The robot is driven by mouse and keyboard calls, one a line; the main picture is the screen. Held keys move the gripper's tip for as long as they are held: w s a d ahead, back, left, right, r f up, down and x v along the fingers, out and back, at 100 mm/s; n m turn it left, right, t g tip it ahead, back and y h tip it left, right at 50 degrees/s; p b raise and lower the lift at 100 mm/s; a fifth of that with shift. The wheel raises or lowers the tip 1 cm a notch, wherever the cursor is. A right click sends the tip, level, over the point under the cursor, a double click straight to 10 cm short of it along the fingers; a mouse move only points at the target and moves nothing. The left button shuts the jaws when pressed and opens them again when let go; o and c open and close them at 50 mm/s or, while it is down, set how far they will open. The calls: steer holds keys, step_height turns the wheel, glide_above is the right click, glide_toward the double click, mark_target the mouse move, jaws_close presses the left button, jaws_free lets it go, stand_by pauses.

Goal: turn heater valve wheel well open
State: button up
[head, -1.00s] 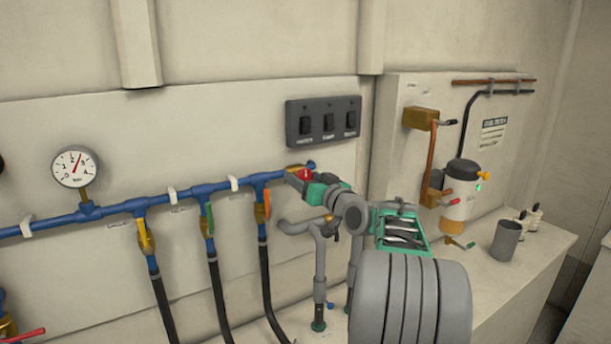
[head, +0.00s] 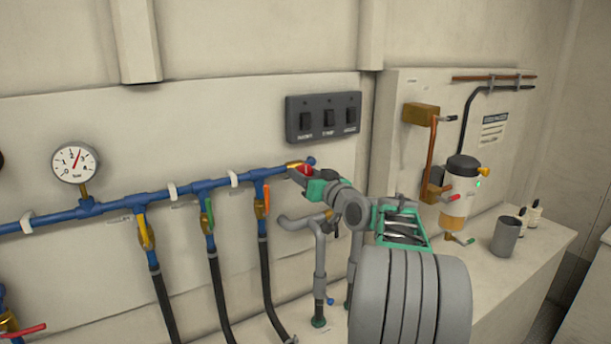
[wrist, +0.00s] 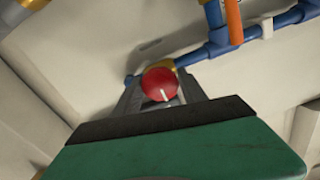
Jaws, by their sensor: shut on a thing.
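The heater valve wheel is a small red round knob (head: 306,170) on a brass body at the right end of the blue pipe. In the wrist view the red wheel (wrist: 160,84) sits between my fingers, with a white mark on its face pointing toward the lower right. My gripper (head: 299,174) is shut on the wheel, one finger on each side of it. It also shows in the wrist view (wrist: 161,94). In the head view the gripper hides part of the wheel.
The blue pipe (head: 110,207) carries several levered valves with black hoses left of my gripper. A gauge (head: 75,163) stands above it. A black switch panel (head: 323,117) is just above my gripper. A white heater cylinder (head: 458,195) and grey cup (head: 507,236) are to the right.

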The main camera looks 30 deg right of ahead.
steer(key=shift+f+b, duration=0.15)
steer(key=shift+b, duration=0.25)
steer(key=shift+f+n+b, duration=0.2)
steer(key=shift+n+b, duration=0.3)
steer(key=shift+b, duration=0.6)
steer(key=n+b, duration=0.1)
steer(key=b, duration=0.2)
steer(key=shift+f, duration=0.15)
steer(key=n+b, duration=0.3)
steer(key=b, duration=0.2)
steer(key=shift+b, duration=0.3)
steer(key=n+b, duration=0.3)
steer(key=b, duration=0.1)
steer(key=shift+r+b, duration=0.2)
steer(key=shift+b, duration=0.2)
steer(key=shift+r+n+b, duration=0.15)
steer(key=shift+n+b, duration=0.65)
steer(key=shift+n, duration=0.2)
steer(key=shift+r+n+b, duration=0.1)
steer(key=shift+n+b, duration=0.65)
steer(key=shift+n, duration=0.25)
steer(key=o, duration=1.3)
